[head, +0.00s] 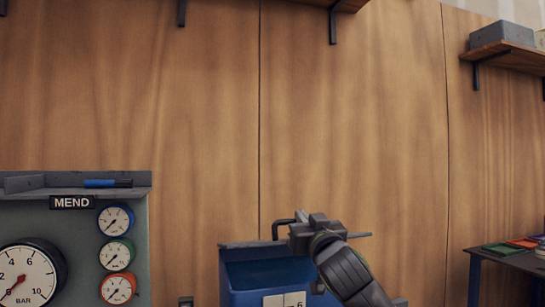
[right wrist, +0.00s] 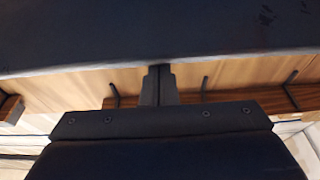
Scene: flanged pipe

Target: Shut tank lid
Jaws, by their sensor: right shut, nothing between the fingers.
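The blue tank (head: 232,296) stands at the bottom middle of the head view, cut off by the lower edge. A dark blue panel (head: 262,272) with a grey top edge shows at its top; it looks like the lid or the tank's inside, and I cannot tell which. A dark bent bar (head: 276,230), perhaps a handle, rises above that edge. My right gripper (head: 300,218) is shut and empty beside the bar, in front of the grey edge; contact is unclear. Its closed fingers (right wrist: 158,85) show in the right wrist view, below a broad dark surface (right wrist: 160,30). My left gripper is out of view.
A grey gauge panel (head: 76,228) marked MEND stands at the left, with a blue marker (head: 108,183) on its ledge. A table (head: 515,260) with coloured items is at the right. The wooden wall (head: 350,120) behind is bare below the shelves (head: 515,57).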

